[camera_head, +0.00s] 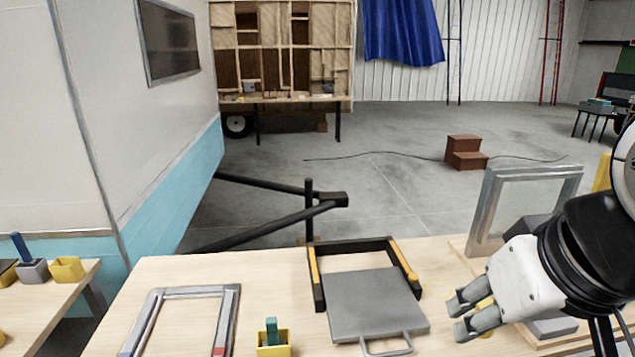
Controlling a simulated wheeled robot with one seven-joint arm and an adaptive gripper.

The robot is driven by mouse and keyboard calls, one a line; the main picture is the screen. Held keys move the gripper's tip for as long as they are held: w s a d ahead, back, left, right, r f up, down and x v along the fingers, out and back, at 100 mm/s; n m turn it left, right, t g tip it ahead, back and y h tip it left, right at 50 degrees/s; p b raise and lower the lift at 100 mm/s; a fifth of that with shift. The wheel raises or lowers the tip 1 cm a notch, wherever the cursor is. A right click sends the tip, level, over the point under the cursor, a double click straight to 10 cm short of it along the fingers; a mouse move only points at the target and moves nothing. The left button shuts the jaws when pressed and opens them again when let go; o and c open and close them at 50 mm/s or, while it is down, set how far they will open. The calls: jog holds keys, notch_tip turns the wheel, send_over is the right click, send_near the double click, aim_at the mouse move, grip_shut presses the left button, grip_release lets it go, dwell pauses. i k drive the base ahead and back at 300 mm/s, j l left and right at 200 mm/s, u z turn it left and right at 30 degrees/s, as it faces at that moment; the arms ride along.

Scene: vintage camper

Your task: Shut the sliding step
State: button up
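The sliding step is a grey plate (374,303) with a metal loop handle (388,345) on its near edge. It sits in a black frame (319,285) with yellow side rails (405,265) on the wooden table. The plate is pulled out toward me, and bare table shows between it and the frame's back wall. My gripper (458,318) is to the right of the plate, just right of the handle and apart from it. Its two fingers point left with a gap between them. I see nothing held, though a small yellow thing shows behind the fingers.
A grey upright frame (489,210) stands behind my gripper. A flat metal frame (160,310) and a yellow holder with a teal block (272,338) lie left of the step. The camper wall (100,130) rises at left. Table left of the step has some free room.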

aim_at(361, 306)
jog(key=i+j, duration=0.1)
jog(key=j, duration=1.85)
jog(key=i, duration=0.05)
